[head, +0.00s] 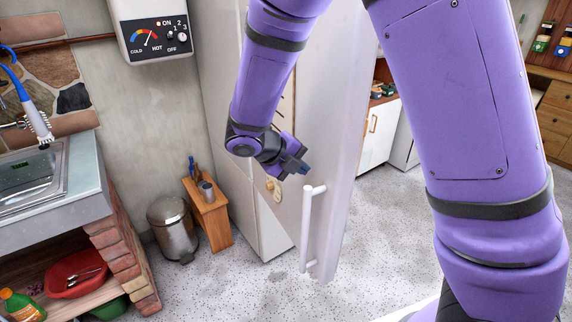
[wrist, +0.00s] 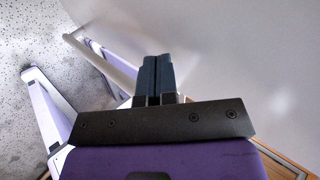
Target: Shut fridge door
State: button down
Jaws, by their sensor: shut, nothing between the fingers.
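The fridge door (head: 335,130) is a tall pale panel in the middle of the head view. It stands ajar, angled out over the floor. Its white vertical bar handle (head: 308,230) is low, near the free edge. My gripper (head: 300,168) is shut and empty, above the handle and close to the door's face. I cannot tell whether it touches. In the wrist view the dark shut fingers (wrist: 158,75) point along the pale door surface (wrist: 240,60), with a white bar that looks like the handle (wrist: 100,58) to their left. My arm hides part of the door.
The speckled floor (head: 240,290) is clear in front of the door.

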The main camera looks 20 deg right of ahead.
jog(key=shift+w+d, duration=0.15)
jog(key=shift+d, duration=0.7)
